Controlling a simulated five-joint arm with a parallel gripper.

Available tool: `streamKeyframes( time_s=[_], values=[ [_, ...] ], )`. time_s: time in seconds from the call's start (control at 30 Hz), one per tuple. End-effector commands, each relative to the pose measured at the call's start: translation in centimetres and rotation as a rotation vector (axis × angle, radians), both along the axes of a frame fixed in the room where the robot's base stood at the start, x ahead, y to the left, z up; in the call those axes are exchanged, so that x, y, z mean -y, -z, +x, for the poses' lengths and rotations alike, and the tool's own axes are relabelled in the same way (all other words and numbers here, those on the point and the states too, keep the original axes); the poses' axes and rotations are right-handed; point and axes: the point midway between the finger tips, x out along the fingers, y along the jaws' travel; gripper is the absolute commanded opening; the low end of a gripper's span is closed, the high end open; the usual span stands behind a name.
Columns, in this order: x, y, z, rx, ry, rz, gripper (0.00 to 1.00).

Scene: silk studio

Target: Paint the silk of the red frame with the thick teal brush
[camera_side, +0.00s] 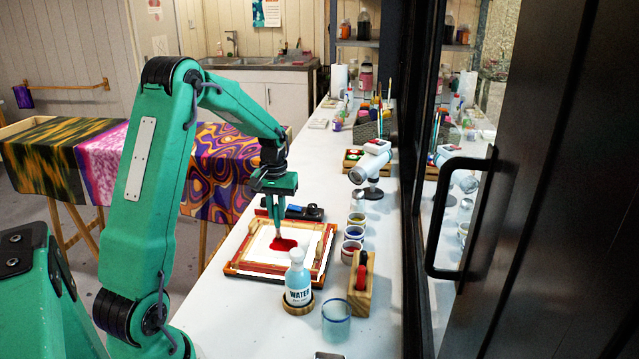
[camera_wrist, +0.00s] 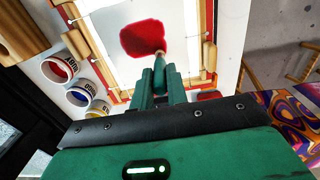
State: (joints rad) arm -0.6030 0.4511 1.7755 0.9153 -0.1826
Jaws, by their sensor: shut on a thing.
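The red frame (camera_side: 232,268) lies flat on the white table with white silk (camera_side: 262,246) stretched inside it. A red paint patch (camera_side: 284,244) covers part of the silk and also shows in the wrist view (camera_wrist: 140,38). My gripper (camera_side: 275,205) is over the frame, shut on the teal brush (camera_wrist: 160,60), which points down. The brush tip is at the red patch, seemingly touching the silk. In the wrist view my gripper (camera_wrist: 160,82) hides most of the handle.
A water bottle (camera_side: 298,283) on a wooden coaster stands at the frame's front right corner. Near it are a clear glass (camera_side: 336,322) and a wooden block (camera_side: 359,297) with a red-handled tool. Paint cups (camera_side: 352,250) line the right; a white device (camera_side: 371,163) stands behind them.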

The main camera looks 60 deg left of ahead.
Motion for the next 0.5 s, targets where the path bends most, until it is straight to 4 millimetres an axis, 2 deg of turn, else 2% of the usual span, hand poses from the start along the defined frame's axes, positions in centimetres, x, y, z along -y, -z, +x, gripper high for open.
streamKeyframes(
  time_s=[0.17,0.5],
  values=[
    [-0.5,0.0,0.5,-0.001,-0.001,-0.001,0.01],
    [0.5,0.0,1.5,0.0,0.001,0.0,0.01]
  ],
)
